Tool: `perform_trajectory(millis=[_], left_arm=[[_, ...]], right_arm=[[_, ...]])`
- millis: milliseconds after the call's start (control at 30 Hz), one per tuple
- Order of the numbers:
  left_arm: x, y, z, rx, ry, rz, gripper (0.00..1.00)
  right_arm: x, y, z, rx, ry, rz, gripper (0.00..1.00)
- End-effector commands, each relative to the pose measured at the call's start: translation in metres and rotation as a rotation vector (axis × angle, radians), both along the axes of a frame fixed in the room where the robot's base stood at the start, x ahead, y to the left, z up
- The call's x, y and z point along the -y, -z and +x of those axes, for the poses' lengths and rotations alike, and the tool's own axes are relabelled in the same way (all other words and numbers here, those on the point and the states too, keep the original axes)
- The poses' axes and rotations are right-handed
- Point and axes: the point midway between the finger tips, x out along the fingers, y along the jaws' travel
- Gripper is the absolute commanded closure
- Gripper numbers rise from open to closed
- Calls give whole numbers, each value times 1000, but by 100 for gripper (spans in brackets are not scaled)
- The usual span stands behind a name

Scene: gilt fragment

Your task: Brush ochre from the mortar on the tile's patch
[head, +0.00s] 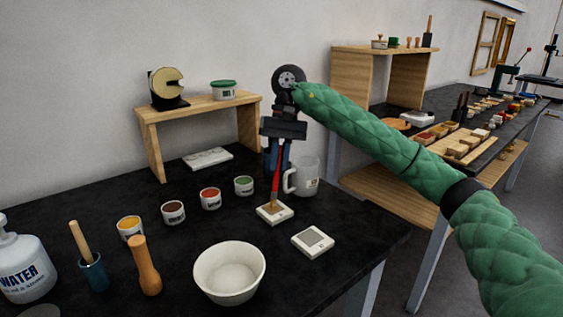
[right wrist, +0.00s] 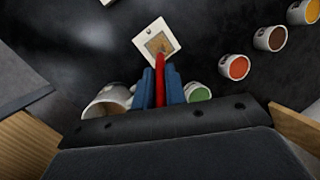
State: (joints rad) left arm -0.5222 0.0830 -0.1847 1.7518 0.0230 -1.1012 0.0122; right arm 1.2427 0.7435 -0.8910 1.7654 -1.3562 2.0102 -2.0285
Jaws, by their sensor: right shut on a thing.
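My right gripper (head: 279,158) is shut on a red-handled brush (head: 276,185), which points down at a white tile (head: 263,219). In the right wrist view the brush (right wrist: 160,88) runs between the blue fingers, and its tip is over or on the tile (right wrist: 145,40). That tile's patch (right wrist: 158,43) looks ochre-brown; whether the bristles touch it is unclear. A second white tile (head: 313,241) with a grey patch lies in front. The white bowl that looks like the mortar (head: 229,285) stands at the front; I see no clear ochre in it. My left gripper is not in view.
Pots of yellow (head: 130,228), brown (head: 173,212), red (head: 210,198) and green (head: 244,186) line the left. A wooden pestle (head: 146,268) and a water bottle (head: 24,265) stand at front left.

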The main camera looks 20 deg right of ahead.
Motion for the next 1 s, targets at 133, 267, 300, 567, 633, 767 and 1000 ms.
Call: perform_trajectory(millis=[133,267,300,567,633,767,1000], left_arm=[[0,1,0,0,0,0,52],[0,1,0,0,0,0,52],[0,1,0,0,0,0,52],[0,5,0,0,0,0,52],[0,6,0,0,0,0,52],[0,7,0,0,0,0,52],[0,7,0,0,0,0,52]], right_arm=[[-4,1,10,-1,1,0,100],[-4,2,13,0,1,-1,100],[-4,2,12,0,1,-1,100],[1,2,-2,0,0,-1,100],[3,1,-7,0,0,-1,100],[5,0,-13,0,0,-1,100],[5,-1,-14,0,0,-1,100]])
